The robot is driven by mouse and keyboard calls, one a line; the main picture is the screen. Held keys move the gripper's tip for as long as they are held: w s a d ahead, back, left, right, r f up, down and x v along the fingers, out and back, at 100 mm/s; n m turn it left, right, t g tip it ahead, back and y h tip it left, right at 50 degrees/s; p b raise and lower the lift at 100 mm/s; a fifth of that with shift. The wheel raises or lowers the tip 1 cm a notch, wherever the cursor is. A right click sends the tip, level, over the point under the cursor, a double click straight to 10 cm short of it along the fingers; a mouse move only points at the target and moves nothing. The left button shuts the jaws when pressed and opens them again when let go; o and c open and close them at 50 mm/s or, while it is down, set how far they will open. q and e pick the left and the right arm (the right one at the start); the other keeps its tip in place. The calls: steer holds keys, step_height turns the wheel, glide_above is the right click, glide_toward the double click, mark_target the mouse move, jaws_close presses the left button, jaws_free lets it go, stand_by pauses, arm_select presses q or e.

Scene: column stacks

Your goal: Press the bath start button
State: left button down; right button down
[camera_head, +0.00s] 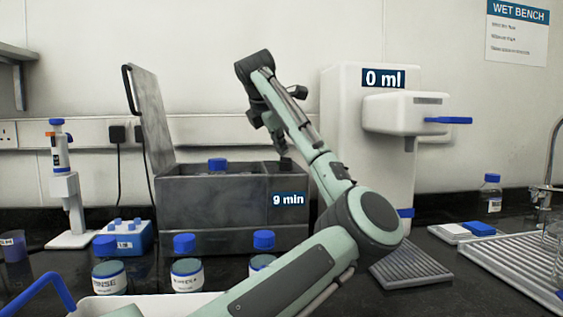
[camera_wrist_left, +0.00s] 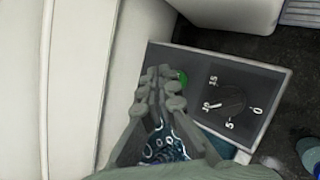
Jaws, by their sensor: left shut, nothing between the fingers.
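The grey water bath (camera_head: 230,215) stands on the bench with its lid (camera_head: 148,105) raised and a "9 min" label on its front. My left gripper (camera_head: 284,160) points down at the top right of the bath, over its control panel. In the left wrist view its fingers (camera_wrist_left: 160,74) are closed together with nothing between them. The green start button (camera_wrist_left: 182,78) shows beside the fingertips, partly hidden by them; I cannot tell whether they touch. A dial (camera_wrist_left: 230,103) marked 0 to 15 sits to its right, its pointer near 10. My right gripper is not in view.
A blue-capped bottle (camera_head: 217,165) stands in the bath. Several blue-capped jars (camera_head: 187,275) stand in front of it. A white dispenser (camera_head: 340,120) reading "0 ml" is right of the bath. A pipette stand (camera_head: 66,190) and blue rack (camera_head: 124,238) are at left.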

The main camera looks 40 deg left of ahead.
arm_select(q)
steer(key=shift+r, duration=0.1)
steer(key=shift+r, duration=2.4)
